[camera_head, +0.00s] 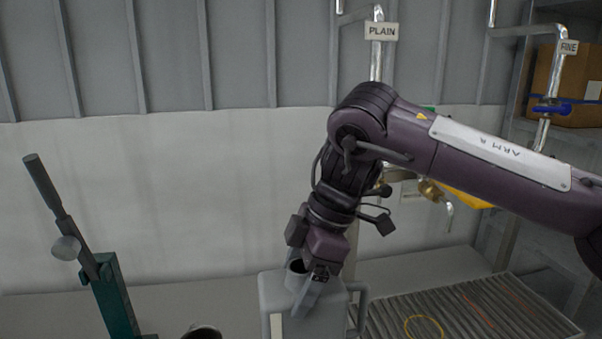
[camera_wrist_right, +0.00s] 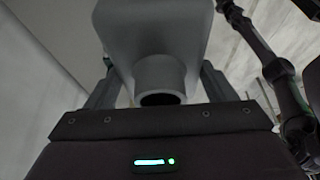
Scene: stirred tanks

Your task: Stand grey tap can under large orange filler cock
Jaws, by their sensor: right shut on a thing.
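The grey can (camera_head: 305,305) stands low in the middle of the head view, with a round neck and a side handle. It fills the upper middle of the right wrist view (camera_wrist_right: 155,30). My right gripper (camera_head: 310,285) reaches down from above and is shut on the can at its neck; its fingers lie on either side of the neck in the wrist view. The can's bottom is cut off in the head view, so I cannot tell whether it touches the bench. A yellow-orange part (camera_head: 467,198) shows below my right forearm, mostly hidden by it. My left gripper is out of view.
A brass tap (camera_head: 431,190) is beside the arm. A slatted grate (camera_head: 460,310) with a yellow ring (camera_head: 423,327) lies right of the can. A teal stand with a dark lever (camera_head: 112,295) is at left.

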